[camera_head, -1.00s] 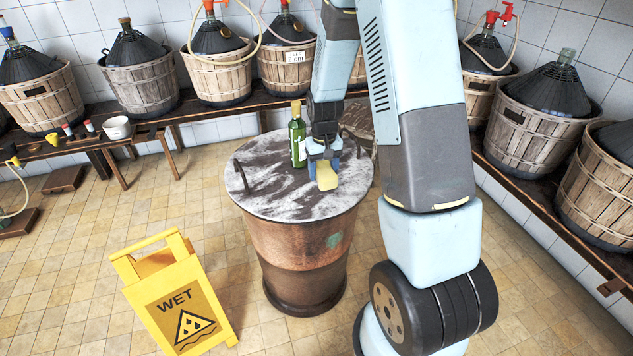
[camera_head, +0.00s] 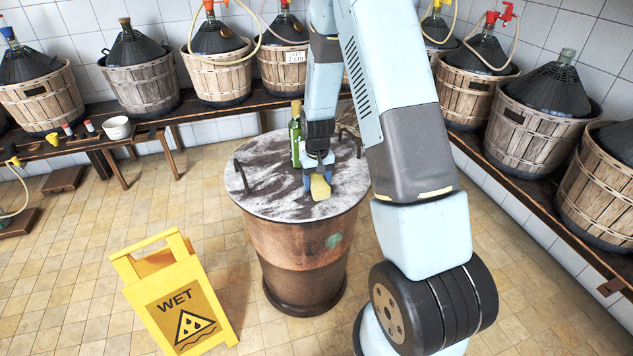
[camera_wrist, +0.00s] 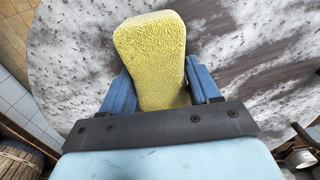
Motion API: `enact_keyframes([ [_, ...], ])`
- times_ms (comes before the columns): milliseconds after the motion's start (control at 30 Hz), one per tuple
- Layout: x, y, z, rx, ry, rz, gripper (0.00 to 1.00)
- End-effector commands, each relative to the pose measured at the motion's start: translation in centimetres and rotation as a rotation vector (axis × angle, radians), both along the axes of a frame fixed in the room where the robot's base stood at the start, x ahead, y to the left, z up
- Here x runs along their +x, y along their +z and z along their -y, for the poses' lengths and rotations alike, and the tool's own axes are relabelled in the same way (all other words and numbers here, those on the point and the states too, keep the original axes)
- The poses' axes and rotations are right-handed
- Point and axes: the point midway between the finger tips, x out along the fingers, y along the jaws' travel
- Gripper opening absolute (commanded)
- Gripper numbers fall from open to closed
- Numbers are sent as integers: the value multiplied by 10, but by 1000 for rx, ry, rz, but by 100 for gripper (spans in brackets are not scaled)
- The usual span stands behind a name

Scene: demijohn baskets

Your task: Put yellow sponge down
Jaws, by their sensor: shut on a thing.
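The yellow sponge (camera_head: 320,187) is in my gripper (camera_head: 317,179), over the front half of the copper drum's round top (camera_head: 270,205). In the wrist view the sponge (camera_wrist: 150,50) sits between the two blue fingers of my gripper (camera_wrist: 160,88), which is shut on it. The drum top (camera_wrist: 240,40) shows behind the sponge, grey-white with dark smears. I cannot tell whether the sponge touches it or hangs just above it. The gripper hides the sponge's near end in the wrist view.
A green bottle (camera_head: 296,135) stands on the drum top, just behind and left of my gripper. Dark handles, such as the left one (camera_head: 241,174), rise from the drum's edge. A yellow WET sign (camera_head: 178,300) stands on the floor. The drum's left and front top is clear.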

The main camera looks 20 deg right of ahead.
Motion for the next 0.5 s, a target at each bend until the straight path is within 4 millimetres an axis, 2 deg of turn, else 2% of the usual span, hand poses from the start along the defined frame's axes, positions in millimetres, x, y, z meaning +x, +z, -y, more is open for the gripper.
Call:
enact_keyframes([
  [133, 0, -2, 0, 0, -1, -1, 37],
  [167, 0, -2, 0, 0, -1, 0, 63],
  [400, 0, -2, 0, 0, -1, 0, 86],
  [500, 0, -2, 1, 0, -1, 0, 87],
])
